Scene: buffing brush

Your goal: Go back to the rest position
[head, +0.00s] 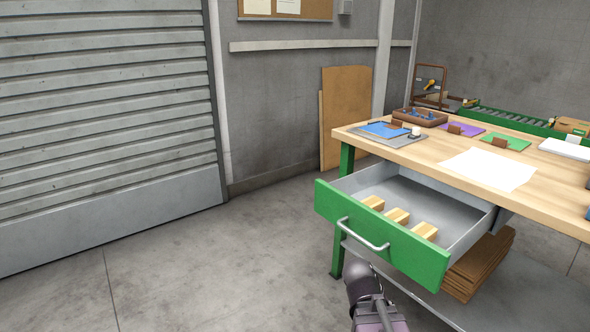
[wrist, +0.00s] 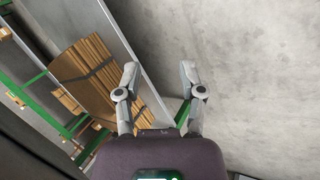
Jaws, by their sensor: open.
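My gripper (wrist: 159,82) shows in the wrist view with its two fingers apart and nothing between them. Concrete floor and the pale edge of the bench's lower shelf show past the fingers. In the head view only part of my arm shows at the bottom, in front of the open drawer; the fingers cannot be made out there. The green-fronted drawer (head: 385,243) stands pulled out from the workbench (head: 440,158), with several light wooden blocks (head: 397,216) inside near its front.
A stack of brown boards (head: 480,264) lies on the lower shelf and shows in the wrist view (wrist: 92,72). The benchtop bears a blue mat (head: 383,130), a purple mat (head: 467,129), a green mat (head: 506,141) and white paper (head: 488,168). The floor left of the bench is clear.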

